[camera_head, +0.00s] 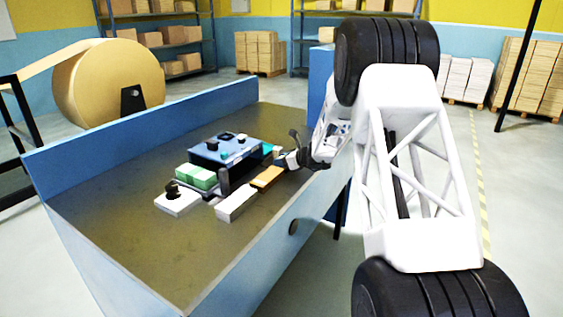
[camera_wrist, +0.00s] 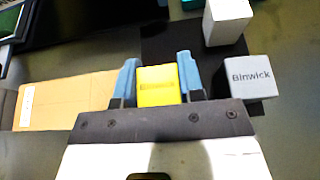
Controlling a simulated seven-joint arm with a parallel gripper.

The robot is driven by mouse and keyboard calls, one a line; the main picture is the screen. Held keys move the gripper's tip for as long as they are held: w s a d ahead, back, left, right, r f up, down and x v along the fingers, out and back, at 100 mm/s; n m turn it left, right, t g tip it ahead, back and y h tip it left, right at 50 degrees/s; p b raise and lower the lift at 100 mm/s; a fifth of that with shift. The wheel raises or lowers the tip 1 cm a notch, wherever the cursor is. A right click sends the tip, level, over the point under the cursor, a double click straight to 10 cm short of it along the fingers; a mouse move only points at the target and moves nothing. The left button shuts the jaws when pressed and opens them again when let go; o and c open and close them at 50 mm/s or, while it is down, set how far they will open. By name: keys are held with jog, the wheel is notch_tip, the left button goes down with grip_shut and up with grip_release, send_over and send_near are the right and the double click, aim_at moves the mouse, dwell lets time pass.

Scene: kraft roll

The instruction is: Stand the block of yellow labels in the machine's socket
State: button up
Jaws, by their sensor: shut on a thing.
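The block of yellow labels (camera_wrist: 157,86) sits between the two blue fingers of my gripper (camera_wrist: 158,78) in the wrist view, with faint dark print on its face. My gripper is shut on it. In the head view my gripper (camera_head: 290,160) is at the right end of the blue machine (camera_head: 225,150), over the right side of the bench. The yellow block cannot be made out there. The machine's dark edge (camera_wrist: 90,20) shows at the upper left of the wrist view. I cannot tell which part is the socket.
A grey block marked "Binwick" (camera_wrist: 250,78) and a white block (camera_wrist: 227,22) stand close right of my gripper on a dark patch. A tan flat piece (camera_wrist: 65,100) lies left. Green blocks (camera_head: 197,176) and a white box (camera_head: 236,204) are near the machine. The bench's front is clear.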

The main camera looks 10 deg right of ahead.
jog(key=shift+f, duration=0.2)
jog(key=o, duration=0.9)
jog(key=shift+v, duration=3.95)
jog(key=shift+a+r, duration=0.15)
